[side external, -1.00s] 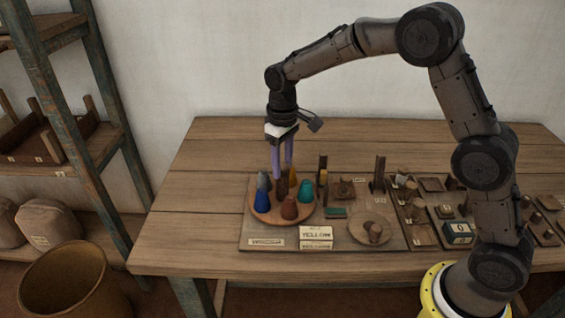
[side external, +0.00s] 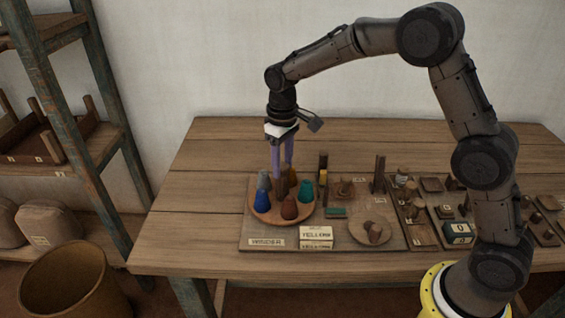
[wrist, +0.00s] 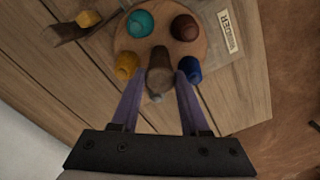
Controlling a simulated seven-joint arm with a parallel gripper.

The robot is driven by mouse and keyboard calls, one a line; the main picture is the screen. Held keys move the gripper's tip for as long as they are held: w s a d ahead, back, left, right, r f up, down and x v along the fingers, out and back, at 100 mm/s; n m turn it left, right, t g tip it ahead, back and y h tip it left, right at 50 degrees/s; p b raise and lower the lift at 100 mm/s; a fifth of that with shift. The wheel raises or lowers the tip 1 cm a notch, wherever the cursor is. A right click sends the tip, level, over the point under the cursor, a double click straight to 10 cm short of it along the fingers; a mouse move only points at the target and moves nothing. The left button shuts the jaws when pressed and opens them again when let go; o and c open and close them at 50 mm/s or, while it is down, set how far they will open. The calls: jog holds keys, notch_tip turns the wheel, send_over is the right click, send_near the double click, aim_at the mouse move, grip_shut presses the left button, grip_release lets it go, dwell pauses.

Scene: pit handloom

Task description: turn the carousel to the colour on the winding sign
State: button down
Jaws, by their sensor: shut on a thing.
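The carousel is a round wooden disc (side external: 268,216) bearing coloured cones around a brown centre knob (wrist: 159,72). A blue cone (side external: 261,201) is front left, a red-brown cone (side external: 289,208) at the front and a teal cone (side external: 305,191) at the right. A grey cone (side external: 264,181) is back left. A yellow cone (wrist: 126,66) shows left of the knob in the wrist view. My gripper (side external: 282,177) points straight down, its purple fingers shut on the knob. The winding sign (side external: 316,233) reads YELLOW and stands in front of the disc.
A WINDER label (side external: 266,242) lies on the board front left. The table's left side is bare.

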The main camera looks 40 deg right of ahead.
jog(key=shift+r+m, duration=0.1)
jog(key=shift+m, duration=0.2)
jog(key=m, duration=1)
jog(key=shift+w+m, duration=0.1)
jog(key=shift+m, duration=1.7)
jog(key=shift+c, duration=2)
grip_release()
notch_tip(320, 180, up, 14)
